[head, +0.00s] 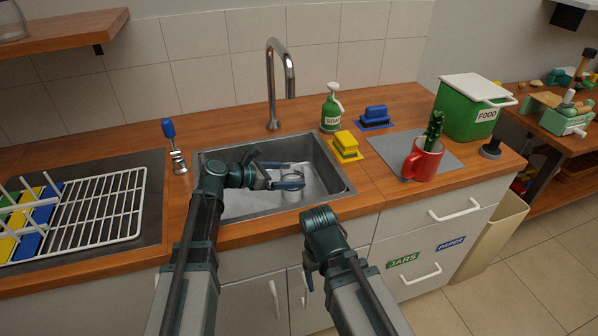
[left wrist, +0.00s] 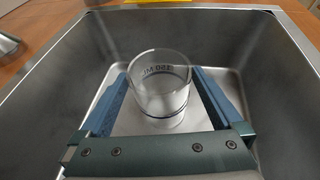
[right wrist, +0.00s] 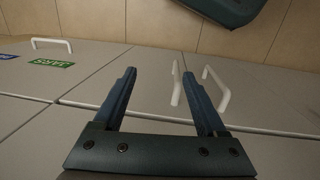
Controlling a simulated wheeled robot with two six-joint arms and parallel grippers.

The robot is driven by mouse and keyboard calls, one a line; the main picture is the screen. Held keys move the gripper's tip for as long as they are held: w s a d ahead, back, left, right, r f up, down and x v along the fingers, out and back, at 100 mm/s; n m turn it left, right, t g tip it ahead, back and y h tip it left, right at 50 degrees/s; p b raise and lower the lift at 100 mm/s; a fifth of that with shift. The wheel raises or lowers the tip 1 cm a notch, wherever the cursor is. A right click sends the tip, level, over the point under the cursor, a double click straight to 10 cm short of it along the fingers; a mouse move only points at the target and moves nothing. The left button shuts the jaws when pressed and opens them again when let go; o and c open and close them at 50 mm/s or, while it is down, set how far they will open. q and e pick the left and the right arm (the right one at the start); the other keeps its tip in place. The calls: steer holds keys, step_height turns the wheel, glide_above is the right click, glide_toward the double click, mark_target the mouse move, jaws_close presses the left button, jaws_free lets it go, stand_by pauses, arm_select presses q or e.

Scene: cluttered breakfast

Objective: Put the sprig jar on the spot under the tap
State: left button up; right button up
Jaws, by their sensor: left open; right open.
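A clear glass jar (head: 293,194) stands upright in the sink (head: 232,205), below the tap (head: 272,85). The left wrist view shows the jar (left wrist: 160,85) from above, with dark printed lettering; it looks empty, and I see no sprig in it. My left gripper (head: 285,178) is open over the sink. Its fingers (left wrist: 160,78) lie on either side of the jar, with small gaps. My right gripper (right wrist: 153,75) is open and empty in front of the cabinet doors. A spot under the tap cannot be made out.
Sink walls surround the jar.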

arm_select(q)
steer(key=p+v, duration=0.2)
steer(key=v, duration=0.5)
steer(key=shift+s+a+r, duration=0.1)
steer(key=shift+s+a, duration=0.05)
steer(key=shift+a, duration=0.15)
steer(key=b+x, duration=0.4)
steer(key=x, duration=0.8)
steer(key=shift+d+b, duration=0.1)
steer(key=shift+b, duration=0.3)
